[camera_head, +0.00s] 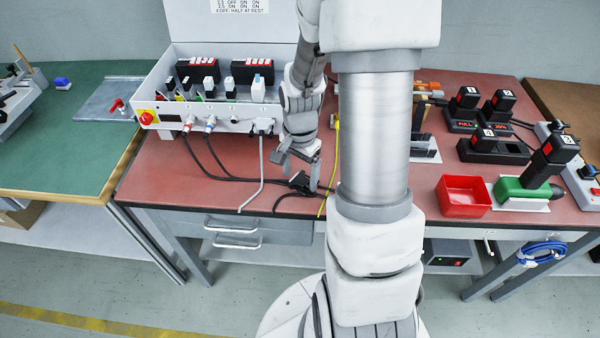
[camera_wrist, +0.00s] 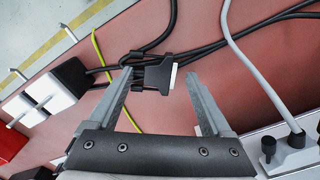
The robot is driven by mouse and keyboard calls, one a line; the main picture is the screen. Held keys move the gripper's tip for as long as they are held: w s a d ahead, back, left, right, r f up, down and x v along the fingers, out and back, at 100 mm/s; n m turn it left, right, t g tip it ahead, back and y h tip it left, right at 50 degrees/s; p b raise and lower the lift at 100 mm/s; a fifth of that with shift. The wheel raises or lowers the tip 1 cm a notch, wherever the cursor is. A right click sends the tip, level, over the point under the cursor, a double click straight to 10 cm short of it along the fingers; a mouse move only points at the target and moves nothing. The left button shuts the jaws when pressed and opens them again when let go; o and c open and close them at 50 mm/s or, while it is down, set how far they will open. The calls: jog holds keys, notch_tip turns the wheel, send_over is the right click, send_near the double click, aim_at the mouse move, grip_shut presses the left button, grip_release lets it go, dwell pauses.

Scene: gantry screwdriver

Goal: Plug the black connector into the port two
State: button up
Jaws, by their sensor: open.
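A black connector (camera_head: 300,182) on a black cable lies near the front edge of the red bench. In the wrist view the connector (camera_wrist: 160,75) shows a pale end face pointing right. My gripper (camera_head: 300,158) is open and empty above it. In the wrist view the fingertips of my gripper (camera_wrist: 160,72) stand on either side of the connector, and I cannot tell if they touch it. The white control box (camera_head: 155,105) has several front sockets, with plugs in some. I cannot read which is port two.
Black cables and a yellow cable (camera_head: 330,165) run around the connector. A grey cable (camera_head: 261,165) hangs from a plug on the box. A red bin (camera_head: 463,192), a green holder (camera_head: 520,192) and black chargers (camera_head: 490,150) stand on the right. The bench's front left is mostly clear.

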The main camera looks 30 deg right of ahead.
notch_tip(320, 180, up, 17)
jog(key=p, duration=0.5)
notch_tip(320, 180, up, 14)
jog(key=f+n+t+p, duration=0.1)
jog(key=n+t+p, duration=0.2)
jog(key=n+p, duration=0.25)
send_over(300, 179)
jog(key=s+a, duration=0.4)
jog(key=a, duration=0.3)
jog(key=s+a+r+n+t+p, duration=0.2)
jog(key=s+a+r+n+p, duration=0.2)
jog(key=s+r+n, duration=0.3)
notch_tip(300, 179, up, 2)
jog(key=shift+s+a+n+t, duration=0.3)
jog(key=shift+s+n, duration=0.05)
jog(key=shift+n, duration=0.1)
jog(key=shift+f, duration=0.1)
